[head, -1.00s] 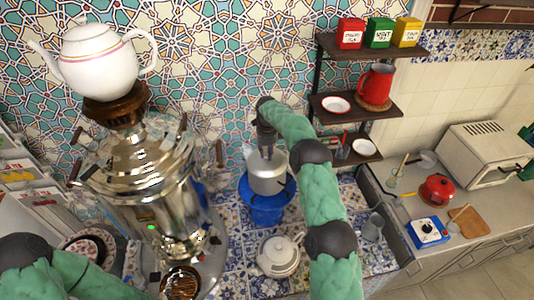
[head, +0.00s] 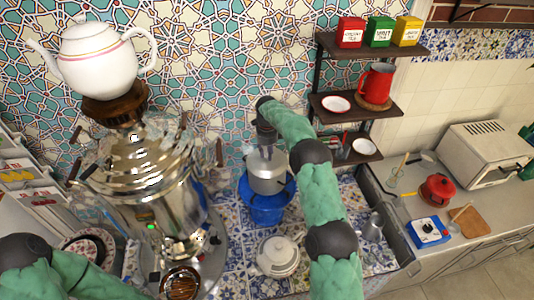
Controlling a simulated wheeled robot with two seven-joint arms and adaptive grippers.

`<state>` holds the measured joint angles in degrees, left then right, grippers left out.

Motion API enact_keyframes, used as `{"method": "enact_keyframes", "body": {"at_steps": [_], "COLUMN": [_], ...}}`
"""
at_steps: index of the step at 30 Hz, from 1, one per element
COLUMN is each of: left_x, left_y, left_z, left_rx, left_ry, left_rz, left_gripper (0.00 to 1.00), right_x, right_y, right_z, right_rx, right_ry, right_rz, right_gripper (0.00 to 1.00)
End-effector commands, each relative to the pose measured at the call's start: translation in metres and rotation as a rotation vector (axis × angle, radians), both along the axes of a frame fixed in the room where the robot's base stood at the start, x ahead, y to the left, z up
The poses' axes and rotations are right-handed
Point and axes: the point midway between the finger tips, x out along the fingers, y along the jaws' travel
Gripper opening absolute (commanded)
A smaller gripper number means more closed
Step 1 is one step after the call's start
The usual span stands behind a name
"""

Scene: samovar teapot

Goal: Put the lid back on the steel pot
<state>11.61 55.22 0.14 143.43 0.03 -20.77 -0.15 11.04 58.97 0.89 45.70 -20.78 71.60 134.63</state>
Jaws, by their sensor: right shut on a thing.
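The steel pot (head: 267,184) stands upright on a blue stand in the middle of the head view. My right gripper (head: 267,152) points down directly over the pot's top, its fingers close together. It is shut on the lid, which is mostly hidden behind the fingers and hard to tell apart from the pot's rim. I cannot tell whether the lid touches the rim all round. My left arm crosses the lower left corner, and its gripper is out of view.
A large samovar (head: 150,185) with a white teapot (head: 98,62) on top stands left of the pot. A small white teapot (head: 278,256) sits in front on the tiles. The blue stand (head: 264,212) holds the pot. Shelves (head: 358,105) rise at the right, behind my right arm.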

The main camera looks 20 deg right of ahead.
Motion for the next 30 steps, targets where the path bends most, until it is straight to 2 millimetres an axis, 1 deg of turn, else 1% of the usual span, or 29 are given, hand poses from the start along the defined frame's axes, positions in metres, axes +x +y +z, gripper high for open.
{"method": "enact_keyframes", "body": {"at_steps": [5, 6, 8, 15, 16, 18, 30], "left_x": [0.0, 0.0, 0.0, 0.0, 0.0001, 0.0, 0.0], "left_y": [-0.0001, 0.0, 0.0, 0.0, 0.0001, 0.0, 0.0], "left_z": [0.0001, 0.0001, 0.0001, 0.0001, 0.0001, 0.0001, 0.0008], "left_rx": [0.0, 0.0, 0.0, 0.0, 0.0, 0.0, 0.0], "left_ry": [0.0, 0.0, 0.0, 0.0, 0.0, 0.0, 0.0], "left_rz": [0.0, 0.0, 0.0, 0.0, 0.0, 0.0, 0.0], "left_gripper": [0.4, 0.4, 0.4, 0.4, 0.4, 0.4, 0.4], "right_x": [0.0002, 0.0001, 0.0001, 0.0, -0.0002, -0.0002, 0.0], "right_y": [-0.0001, 0.0, 0.0, 0.0, 0.0001, 0.0001, 0.0], "right_z": [0.0005, 0.0005, 0.0004, 0.0002, -0.0003, -0.0003, 0.0011], "right_rx": [-0.001, -0.001, 0.0, 0.0, 0.001, 0.0, 0.0], "right_ry": [-0.001, -0.001, 0.0, 0.0, 0.001, 0.001, 0.0], "right_rz": [0.0, 0.0, 0.0, 0.0, 0.0, 0.0, 0.0], "right_gripper": [0.0, 0.37, 0.53, 0.53, 0.59, 0.76, 0.77]}}
